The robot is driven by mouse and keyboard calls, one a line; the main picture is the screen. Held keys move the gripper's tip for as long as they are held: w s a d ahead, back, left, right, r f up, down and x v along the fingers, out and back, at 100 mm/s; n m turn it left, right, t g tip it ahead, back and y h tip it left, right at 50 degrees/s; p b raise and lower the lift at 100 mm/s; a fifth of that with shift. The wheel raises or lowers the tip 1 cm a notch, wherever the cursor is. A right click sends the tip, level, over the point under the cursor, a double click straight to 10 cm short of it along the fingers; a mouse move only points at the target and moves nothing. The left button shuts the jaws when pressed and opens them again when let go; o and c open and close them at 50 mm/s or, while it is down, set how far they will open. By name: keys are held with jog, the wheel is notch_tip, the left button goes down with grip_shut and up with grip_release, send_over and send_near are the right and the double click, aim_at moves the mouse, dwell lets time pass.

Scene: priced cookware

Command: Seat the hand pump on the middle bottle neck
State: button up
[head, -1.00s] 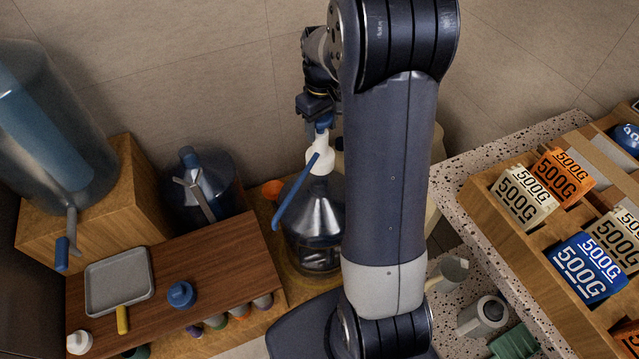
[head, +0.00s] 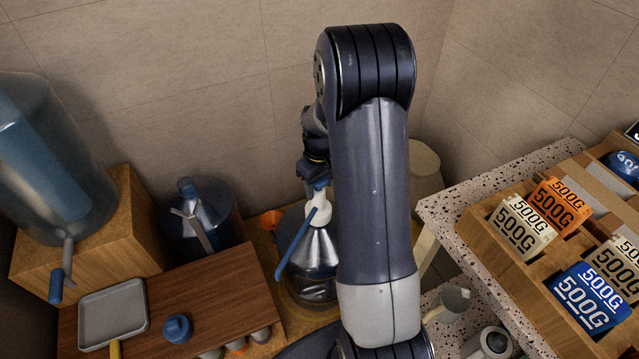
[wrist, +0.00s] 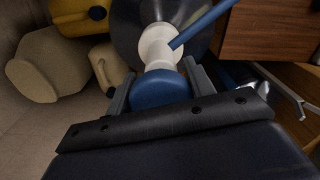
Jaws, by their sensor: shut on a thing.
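The hand pump (head: 317,209) has a white body, a blue top and a long blue spout pointing down to the left. My gripper (head: 316,178) is shut on its blue top, which shows between the fingers (wrist: 158,88) in the wrist view. The pump is upright, right over a clear bottle (head: 312,250) beside my arm. The pump's white lower end meets or hides the bottle's neck; I cannot tell whether it is seated or just above. In the wrist view the white body (wrist: 158,42) stands in front of the dark round bottle (wrist: 122,22).
A second bottle (head: 222,213) with a blue top and a grey lever stands left. A large bottle (head: 30,215) sits on a wooden block. A brown board (head: 220,290) holds a grey tray (head: 113,313) and a blue cap (head: 177,329). A speckled counter (head: 440,210) is right.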

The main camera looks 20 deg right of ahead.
jog(key=shift+f, duration=0.1)
jog(key=shift+f, duration=0.15)
jog(key=o, duration=1.6)
jog(key=shift+c, duration=0.2)
notch_tip(320, 180, up, 11)
jog(key=shift+w, duration=0.1)
jog(key=shift+f, duration=0.1)
